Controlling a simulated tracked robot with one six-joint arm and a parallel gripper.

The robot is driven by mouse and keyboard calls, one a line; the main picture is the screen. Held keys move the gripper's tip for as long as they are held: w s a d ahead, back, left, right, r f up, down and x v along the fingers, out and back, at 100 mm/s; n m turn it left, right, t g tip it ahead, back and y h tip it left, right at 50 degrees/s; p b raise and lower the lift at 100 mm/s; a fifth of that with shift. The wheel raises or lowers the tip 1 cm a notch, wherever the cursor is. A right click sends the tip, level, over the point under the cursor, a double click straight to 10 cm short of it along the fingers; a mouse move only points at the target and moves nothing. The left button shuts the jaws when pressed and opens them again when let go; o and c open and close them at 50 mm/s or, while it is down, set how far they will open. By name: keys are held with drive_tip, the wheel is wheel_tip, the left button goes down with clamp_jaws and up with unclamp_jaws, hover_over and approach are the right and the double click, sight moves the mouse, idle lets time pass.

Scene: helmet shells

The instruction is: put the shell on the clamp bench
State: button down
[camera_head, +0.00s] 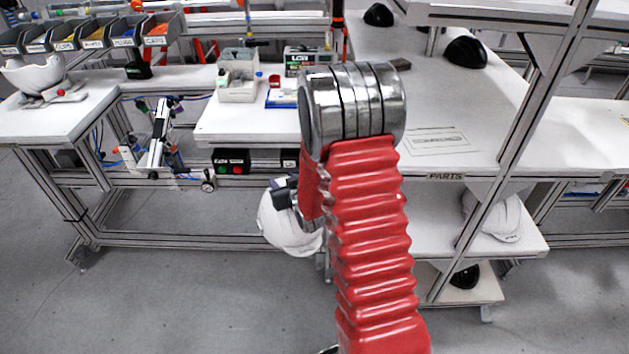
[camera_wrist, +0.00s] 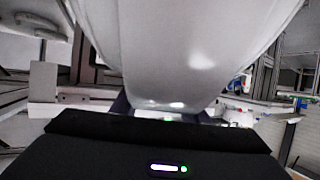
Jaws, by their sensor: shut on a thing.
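A white helmet shell (camera_head: 290,228) hangs below my arm in the head view, left of the red sleeve. My gripper (camera_head: 284,194) is shut on its upper edge and partly hidden by my arm. In the wrist view the shell (camera_wrist: 190,45) fills the upper middle, close in front of the dark gripper body (camera_wrist: 160,122). The shell is in the air in front of the benches, below bench-top height in the picture. At the left is a white-topped bench (camera_head: 85,97) with a white bowl-like shell (camera_head: 33,75) on it. No label shows which bench is the clamp bench.
A parts rack (camera_head: 445,177) stands right, with black shells (camera_head: 465,52) on top and a white shell (camera_head: 495,215) on a lower shelf. The floor (camera_head: 170,300) in front is clear.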

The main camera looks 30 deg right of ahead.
drive_tip(key=a+r+n+y, duration=0.1)
drive_tip(key=a+r, duration=0.2)
drive_tip(key=a, duration=1.1)
drive_tip(key=shift+a, duration=0.35)
